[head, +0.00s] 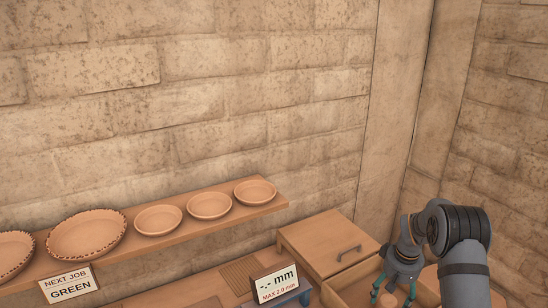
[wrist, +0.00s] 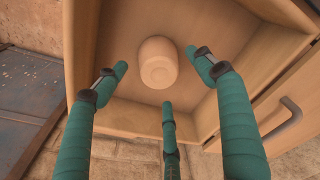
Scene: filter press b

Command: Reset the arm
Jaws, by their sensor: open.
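My gripper (head: 394,291) is at the lower right of the head view, pointing down over an open wooden drawer (head: 350,291). Its teal fingers are spread wide. In the wrist view the open gripper (wrist: 161,76) has its three fingers apart around a pale, rounded cup-like piece (wrist: 158,66) inside the drawer. The fingers do not appear to touch it, though depth is hard to judge. The same piece seems to show between the fingers in the head view (head: 387,300), partly cut by the frame edge.
A wall shelf (head: 268,203) holds several clay dishes. A "NEXT JOB GREEN" sign (head: 68,284) and a "-.- mm, MAX 2.0 mm" display (head: 276,284) stand in front. A wooden cabinet (head: 322,241) with a handle is left of my arm. Brick walls close the corner behind.

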